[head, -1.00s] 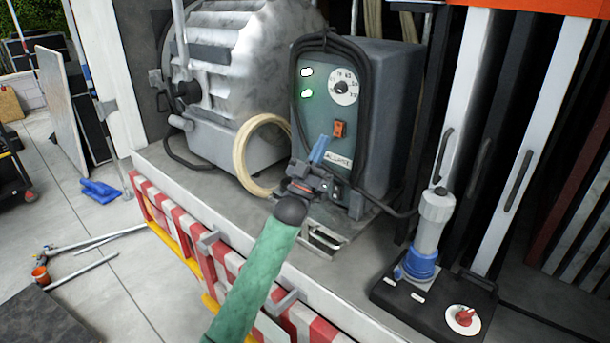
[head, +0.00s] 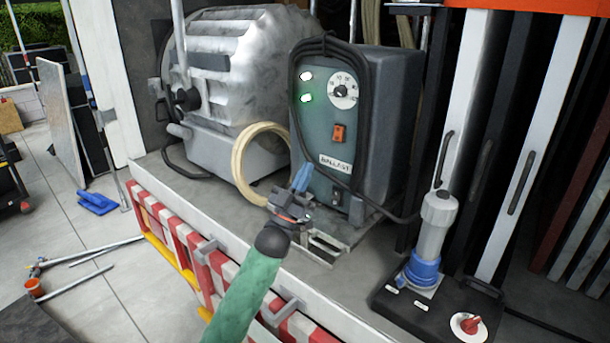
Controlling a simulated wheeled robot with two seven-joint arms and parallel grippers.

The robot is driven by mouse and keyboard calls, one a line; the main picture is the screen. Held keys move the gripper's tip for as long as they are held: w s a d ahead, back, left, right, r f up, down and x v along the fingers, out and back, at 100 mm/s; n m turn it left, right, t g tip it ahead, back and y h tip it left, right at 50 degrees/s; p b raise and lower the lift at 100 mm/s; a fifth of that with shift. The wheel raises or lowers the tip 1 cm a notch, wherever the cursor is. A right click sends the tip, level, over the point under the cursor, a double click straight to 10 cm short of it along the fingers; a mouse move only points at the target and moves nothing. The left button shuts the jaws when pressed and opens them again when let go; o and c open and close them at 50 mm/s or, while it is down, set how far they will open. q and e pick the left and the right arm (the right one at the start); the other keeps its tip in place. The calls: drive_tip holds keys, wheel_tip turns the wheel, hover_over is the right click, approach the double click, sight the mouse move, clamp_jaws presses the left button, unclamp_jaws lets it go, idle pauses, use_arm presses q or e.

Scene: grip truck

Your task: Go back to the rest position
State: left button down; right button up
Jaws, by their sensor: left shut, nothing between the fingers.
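My left gripper (head: 300,181) is at the end of the green-sleeved arm that comes up from the bottom of the head view. Its blue fingertips are together and hold nothing. It is in front of the lower left part of the grey ballast box (head: 333,120), over the front edge of the truck deck. The box has two lit green lamps, a white dial (head: 342,90) and an orange switch (head: 338,134). The ballast label shows clear of the fingers. My right gripper is not in view.
A large lamp housing (head: 235,85) and a coiled cream hose (head: 240,165) stand left of the box. A blue plug (head: 423,268) stands on a black panel with a red knob (head: 468,324) at the right. The red-white barrier (head: 165,222) runs along the deck front.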

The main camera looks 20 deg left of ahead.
use_arm(q)
drive_tip(key=shift+s, duration=0.1)
drive_tip(key=s+d+f+n+g+y, duration=0.1)
drive_tip(key=s+f+g+y, duration=0.25)
drive_tip(key=f, duration=0.65)
drive_tip(key=s+d+f+n+g+y, duration=0.15)
drive_tip(key=s+f+g, duration=0.3)
drive_tip(key=f, duration=0.45)
drive_tip(key=s+d+f+n+g+y, duration=0.1)
drive_tip(key=s+f+g+y, duration=0.3)
drive_tip(key=f, duration=0.6)
drive_tip(key=s+f+m+g, duration=0.1)
drive_tip(key=s+f+g, duration=0.3)
drive_tip(key=s, duration=0.5)
drive_tip(key=s+f+g, duration=0.3)
drive_tip(key=s+f, duration=0.1)
drive_tip(key=s, duration=0.5)
drive_tip(key=s+f+m+g, duration=0.1)
drive_tip(key=s+f+g, duration=0.3)
drive_tip(key=s, duration=0.6)
drive_tip(key=s+d+f, duration=0.1)
drive_tip(key=f, duration=1.1)
drive_tip(key=s+d+f+g, duration=0.1)
drive_tip(key=s+d+f, duration=0.1)
drive_tip(key=f, duration=1)
drive_tip(key=s+d+f+g, duration=0.1)
drive_tip(key=f, duration=1.2)
drive_tip(key=shift+s+d, duration=0.35)
drive_tip(key=shift+d, duration=0.05)
